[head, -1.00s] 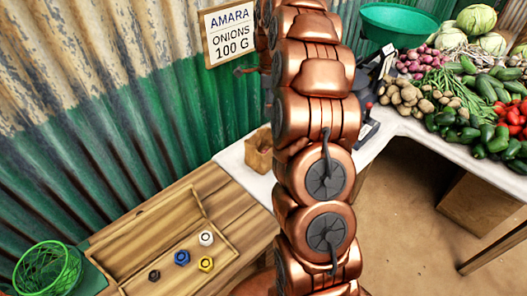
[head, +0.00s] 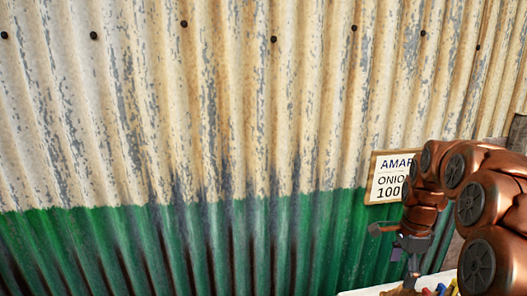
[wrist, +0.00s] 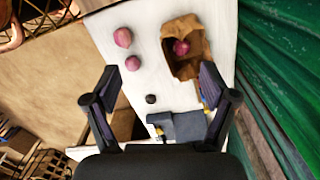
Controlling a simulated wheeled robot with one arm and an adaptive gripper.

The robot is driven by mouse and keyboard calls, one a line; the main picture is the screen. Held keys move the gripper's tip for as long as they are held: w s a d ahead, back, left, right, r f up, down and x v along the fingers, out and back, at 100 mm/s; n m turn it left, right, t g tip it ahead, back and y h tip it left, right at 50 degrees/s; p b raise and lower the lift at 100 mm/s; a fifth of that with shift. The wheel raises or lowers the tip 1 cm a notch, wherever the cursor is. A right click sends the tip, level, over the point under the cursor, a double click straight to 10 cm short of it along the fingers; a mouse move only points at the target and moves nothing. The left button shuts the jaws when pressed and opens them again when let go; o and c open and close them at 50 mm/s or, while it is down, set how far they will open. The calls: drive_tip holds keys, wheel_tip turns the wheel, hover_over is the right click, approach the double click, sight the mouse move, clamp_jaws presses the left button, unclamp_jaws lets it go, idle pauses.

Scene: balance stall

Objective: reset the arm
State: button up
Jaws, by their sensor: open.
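My gripper (head: 412,262) hangs from my copper-coloured arm at the lower right of the head view, in front of the wall and above a white surface. In the wrist view my gripper (wrist: 160,105) has its two dark fingers spread wide with nothing held between them. Below it, a white counter (wrist: 205,15) bears an open brown paper bag (wrist: 172,66) with a pinkish-red onion (wrist: 181,47) in it. Two more onions, one (wrist: 123,37) farther and one (wrist: 133,63) nearer, lie left of the bag. A small dark round thing (wrist: 151,99) lies between the fingers in the picture, apart from them.
A corrugated wall (head: 250,120), cream above and green below, fills most of the head view. A sign (head: 388,178) on it is partly covered by my arm. A dark grey device (wrist: 180,126) stands on the counter near the fingers. Brown floor (wrist: 45,95) shows at left.

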drive_tip(key=s+a+n, duration=0.5)
drive_tip(key=s+n, duration=0.1)
drive_tip(key=s, duration=0.4)
drive_tip(key=s+a+n+g, duration=0.1)
drive_tip(key=s+a+n, duration=0.5)
drive_tip(key=s, duration=0.5)
drive_tip(key=s+a+n, duration=0.6)
drive_tip(key=s+n, duration=0.1)
drive_tip(key=s, duration=0.3)
drive_tip(key=shift+s+f+g, duration=0.2)
drive_tip(key=shift+s+g, duration=0.05)
drive_tip(key=shift+g, duration=0.05)
